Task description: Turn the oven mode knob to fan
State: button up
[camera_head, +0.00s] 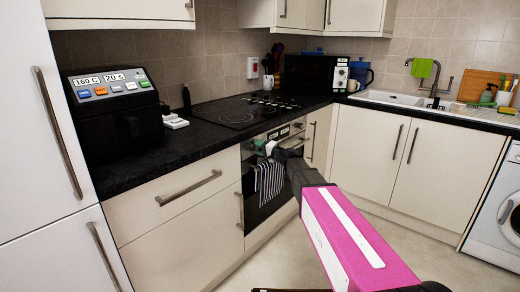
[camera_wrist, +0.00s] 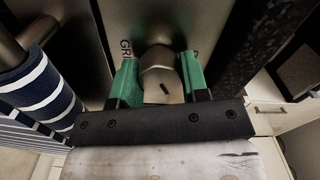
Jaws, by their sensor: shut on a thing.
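The oven mode knob (camera_wrist: 158,68) is a rounded metal knob with a short dark mark on its face. It sits on the oven's metal control panel (camera_wrist: 95,15), with printed letters "GR" just left of it. My gripper (camera_wrist: 160,82) has green fingertips, one on each side of the knob, and is shut on it. In the head view my gripper (camera_head: 264,147) reaches the panel at the top of the oven (camera_head: 252,205). The knob is hidden there by my gripper. The knob's exact setting cannot be read; the fan mark is not visible.
A striped towel (camera_head: 270,181) hangs on the oven front below my gripper and shows at the left of the wrist view (camera_wrist: 45,85). The black worktop edge (camera_wrist: 265,50) is close to my gripper. A cooktop (camera_head: 240,112) lies above the oven. The floor in front is clear.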

jog(key=m, duration=0.5)
jog(key=shift+m, duration=0.3)
jog(key=m, duration=0.5)
jog(key=shift+f+m, duration=0.1)
jog(key=shift+m, duration=0.2)
jog(key=o, duration=0.9)
jog(key=v, duration=1.1)
jog(key=shift+s, duration=0.1)
